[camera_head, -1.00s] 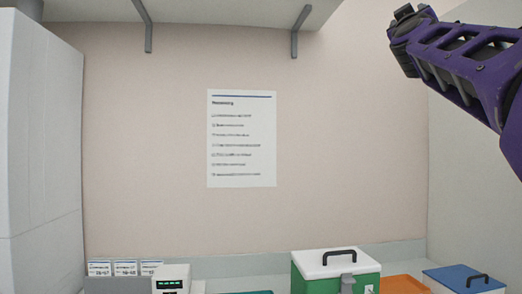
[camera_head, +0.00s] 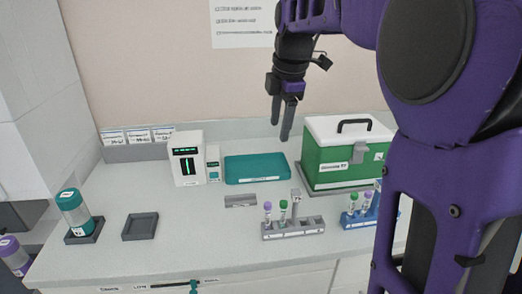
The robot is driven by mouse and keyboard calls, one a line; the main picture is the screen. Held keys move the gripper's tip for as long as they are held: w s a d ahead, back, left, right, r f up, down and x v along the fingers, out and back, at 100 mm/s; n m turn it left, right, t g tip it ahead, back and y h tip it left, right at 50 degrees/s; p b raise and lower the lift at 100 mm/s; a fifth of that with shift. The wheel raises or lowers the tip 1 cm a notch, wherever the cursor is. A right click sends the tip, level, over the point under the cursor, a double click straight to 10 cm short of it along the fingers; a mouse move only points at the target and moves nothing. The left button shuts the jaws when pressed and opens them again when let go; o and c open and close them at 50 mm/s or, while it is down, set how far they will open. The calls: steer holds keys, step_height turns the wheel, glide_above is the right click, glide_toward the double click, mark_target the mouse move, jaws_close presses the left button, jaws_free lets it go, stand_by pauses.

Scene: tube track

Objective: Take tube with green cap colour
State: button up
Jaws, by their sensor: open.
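A tube with a green cap (camera_head: 283,206) stands upright in the grey rack (camera_head: 293,235), to the right of a purple-capped tube (camera_head: 267,206). My gripper (camera_head: 280,132) is open and empty, pointing down. In the picture it is above the teal pad, higher than the racks and apart from them. Part of the blue rack's right end is hidden behind my arm.
A green box with a white lid (camera_head: 343,160) stands behind the racks. A teal pad (camera_head: 257,169) and a white device (camera_head: 187,159) are at the back. A teal-lidded jar (camera_head: 73,213) and an empty grey tray (camera_head: 140,227) are at left. The counter's left middle (camera_head: 195,225) is clear.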

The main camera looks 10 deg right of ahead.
steer(key=s+f+g, duration=0.3)
steer(key=s, duration=0.1)
steer(key=n+b, duration=0.1)
glide_above(284, 202)
steer(key=shift+h, duration=0.3)
steer(key=f, duration=1)
steer(key=shift+w+a+f, duration=0.15)
steer(key=shift+w+f, duration=0.2)
steer(key=shift+w, duration=0.05)
steer(key=shift+s+f+b, duration=0.2)
steer(key=shift+f, duration=1.35)
steer(key=shift+s+f+b, duration=0.15)
steer(key=shift+f, duration=1.4)
jaws_close()
steer(key=shift+r, duration=0.1)
step_height(284, 202, up, 18)
steer(key=p, duration=0.2)
